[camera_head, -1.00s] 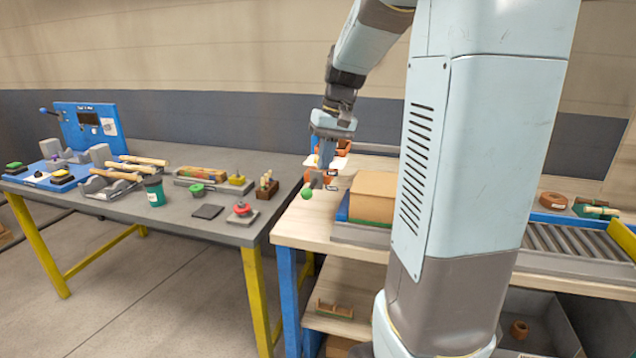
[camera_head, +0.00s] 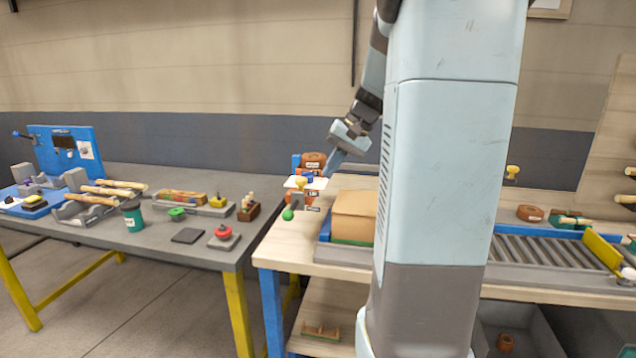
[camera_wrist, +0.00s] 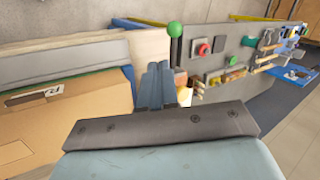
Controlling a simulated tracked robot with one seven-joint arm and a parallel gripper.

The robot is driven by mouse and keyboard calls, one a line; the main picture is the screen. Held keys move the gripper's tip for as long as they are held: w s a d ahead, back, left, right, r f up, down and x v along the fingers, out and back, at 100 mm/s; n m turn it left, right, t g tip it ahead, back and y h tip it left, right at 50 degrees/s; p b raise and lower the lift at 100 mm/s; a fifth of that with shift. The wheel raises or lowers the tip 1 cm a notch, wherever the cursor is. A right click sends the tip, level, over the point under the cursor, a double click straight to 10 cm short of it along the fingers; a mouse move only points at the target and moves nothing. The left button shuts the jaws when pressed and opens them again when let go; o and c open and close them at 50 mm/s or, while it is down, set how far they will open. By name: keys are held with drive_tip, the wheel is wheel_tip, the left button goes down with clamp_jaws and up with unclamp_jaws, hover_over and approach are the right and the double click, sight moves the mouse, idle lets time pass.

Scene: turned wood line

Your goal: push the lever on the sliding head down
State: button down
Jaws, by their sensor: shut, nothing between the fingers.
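A green ball knob (camera_head: 287,214) sits on the end of a short grey lever (camera_head: 297,201) at the left end of the wooden bench. It joins an orange-red unit (camera_head: 311,193), probably the sliding head, with a yellow knob and white plate. In the wrist view the green knob (camera_wrist: 175,30) tops a dark stem just beyond my fingers. My gripper (camera_head: 329,171) is shut and empty, with blue fingers angled downward, above and right of the knob and apart from it. The wrist view shows its closed fingers (camera_wrist: 160,84) too. The lever's exact angle is hard to tell.
A cardboard box (camera_head: 354,216) in a blue-edged tray stands close right of the lever. A grey table (camera_head: 150,230) with tools and small parts lies left. A roller conveyor (camera_head: 540,250) is at right. The air above the lever looks clear.

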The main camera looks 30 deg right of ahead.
approach(291, 209)
wheel_tip(291, 209, down, 4)
drive_tip(key=s, duration=0.2)
drive_tip(key=shift+w+a+f, duration=0.35)
drive_tip(key=shift+a+f, duration=0.1)
drive_tip(key=shift+a, duration=0.3)
drive_tip(key=shift+w+a+f, duration=0.35)
drive_tip(key=shift+a+f, duration=0.15)
drive_tip(key=shift+a, duration=0.2)
drive_tip(key=shift+d+f, duration=0.1)
drive_tip(key=shift+d, duration=0.05)
